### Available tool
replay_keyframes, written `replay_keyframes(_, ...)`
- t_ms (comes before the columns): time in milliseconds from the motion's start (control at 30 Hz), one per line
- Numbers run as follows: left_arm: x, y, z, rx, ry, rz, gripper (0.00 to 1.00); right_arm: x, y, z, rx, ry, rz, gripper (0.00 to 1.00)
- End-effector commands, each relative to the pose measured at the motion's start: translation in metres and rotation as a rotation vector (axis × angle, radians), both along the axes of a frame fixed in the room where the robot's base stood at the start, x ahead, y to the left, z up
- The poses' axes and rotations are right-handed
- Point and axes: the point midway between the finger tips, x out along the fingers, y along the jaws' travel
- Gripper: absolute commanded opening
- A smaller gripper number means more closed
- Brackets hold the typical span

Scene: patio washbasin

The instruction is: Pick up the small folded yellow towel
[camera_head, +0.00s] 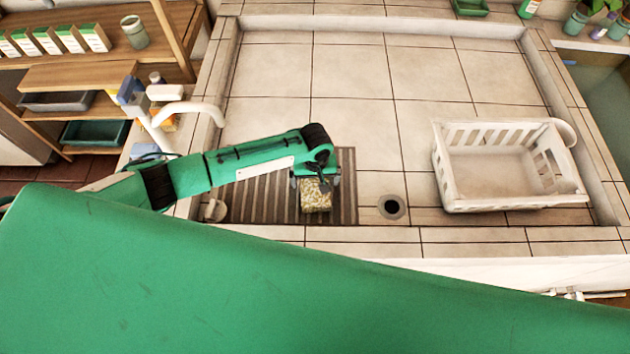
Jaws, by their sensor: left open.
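A small folded yellow towel (316,197) with a pale pattern lies on the brown striped mat (262,200) in the tiled basin. My left arm comes in from the left, and its gripper (316,184) is over the towel. The jaws are open, with a finger at each side of the towel's far part. The gripper hides the towel's far end. I cannot tell whether the fingers touch it. My right gripper does not show.
A white slatted basket (500,193) stands on the right of the basin. A round drain (392,206) is right of the mat. A white tap (185,110) is at the left rim. Bare tiles lie behind the mat. My green arm link covers the foreground.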

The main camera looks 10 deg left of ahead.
Motion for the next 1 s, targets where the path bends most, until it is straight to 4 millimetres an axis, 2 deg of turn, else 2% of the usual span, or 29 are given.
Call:
replay_keyframes(133,-0.0002,0.0005,-0.0116,0.001,0.000,0.001,1.00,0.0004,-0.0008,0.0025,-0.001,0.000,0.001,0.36)
replay_keyframes(367,-0.0003,0.0002,-0.0135,0.000,0.000,0.000,1.00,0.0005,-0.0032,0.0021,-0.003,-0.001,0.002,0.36)
replay_keyframes(433,-0.0003,0.0003,-0.0135,0.000,0.000,0.000,0.90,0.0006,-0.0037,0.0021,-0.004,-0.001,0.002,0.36)
replay_keyframes(600,-0.0003,0.0003,-0.0134,0.000,0.000,0.000,0.57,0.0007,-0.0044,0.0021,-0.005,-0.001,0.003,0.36)
replay_keyframes(667,-0.0003,0.0003,-0.0133,0.000,0.000,0.000,0.47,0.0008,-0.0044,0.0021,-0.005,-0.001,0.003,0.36)
replay_keyframes(1000,0.0002,0.0002,-0.0095,-0.001,-0.001,0.000,0.47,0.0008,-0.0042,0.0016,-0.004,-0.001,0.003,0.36)
